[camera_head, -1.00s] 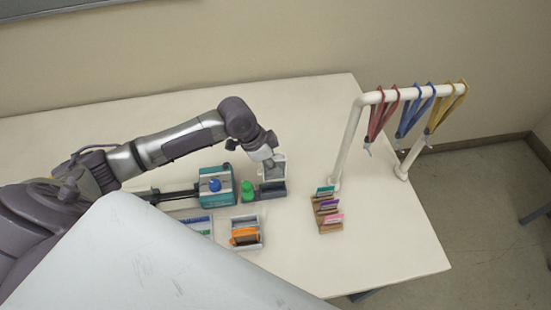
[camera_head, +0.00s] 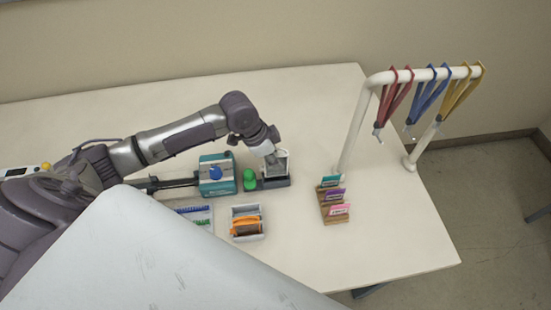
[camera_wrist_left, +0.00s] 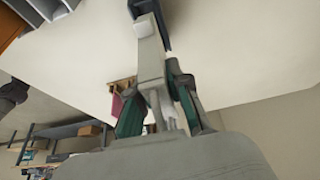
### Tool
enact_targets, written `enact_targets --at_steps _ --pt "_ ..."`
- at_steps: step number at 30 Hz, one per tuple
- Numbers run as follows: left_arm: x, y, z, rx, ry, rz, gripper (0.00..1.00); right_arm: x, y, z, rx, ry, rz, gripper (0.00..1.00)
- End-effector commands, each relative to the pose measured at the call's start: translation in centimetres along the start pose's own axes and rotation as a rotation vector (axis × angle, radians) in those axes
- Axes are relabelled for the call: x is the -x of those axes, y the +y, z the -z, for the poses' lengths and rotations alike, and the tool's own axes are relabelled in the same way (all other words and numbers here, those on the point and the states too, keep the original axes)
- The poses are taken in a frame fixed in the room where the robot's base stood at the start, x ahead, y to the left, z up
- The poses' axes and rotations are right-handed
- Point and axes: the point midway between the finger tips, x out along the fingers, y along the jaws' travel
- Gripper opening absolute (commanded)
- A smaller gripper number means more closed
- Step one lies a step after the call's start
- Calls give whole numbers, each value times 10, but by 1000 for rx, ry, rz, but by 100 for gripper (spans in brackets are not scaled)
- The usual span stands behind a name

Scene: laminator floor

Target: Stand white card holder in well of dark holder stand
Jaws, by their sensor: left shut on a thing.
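The white card holder (camera_head: 283,160) is upright at the dark holder stand (camera_head: 278,184) on the table, its lower end at the stand's top. I cannot tell whether it is fully down in the well. My left gripper (camera_head: 270,157) is above the stand, shut on the card holder. In the left wrist view, the gripper's fingers (camera_wrist_left: 154,88) close on the pale holder (camera_wrist_left: 150,52), and a dark piece of the stand (camera_wrist_left: 163,22) shows beyond it. My right gripper is in neither view.
A teal device with a blue knob (camera_head: 216,174) and a green piece (camera_head: 249,180) stand left of the stand. In front is a grey tray with an orange item (camera_head: 246,222). A wooden card rack (camera_head: 334,203) and a white rail with lanyards (camera_head: 355,130) stand right.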

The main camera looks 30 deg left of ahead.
Motion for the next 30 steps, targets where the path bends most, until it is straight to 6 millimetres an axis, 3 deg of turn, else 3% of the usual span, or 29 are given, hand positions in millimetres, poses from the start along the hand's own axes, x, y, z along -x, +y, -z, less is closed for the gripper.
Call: enact_targets --at_steps 10,30 --pt "-15 0 -7 -1 0 1 0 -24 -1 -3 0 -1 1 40" --pt "-38 0 -16 -1 0 1 0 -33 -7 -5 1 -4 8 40"
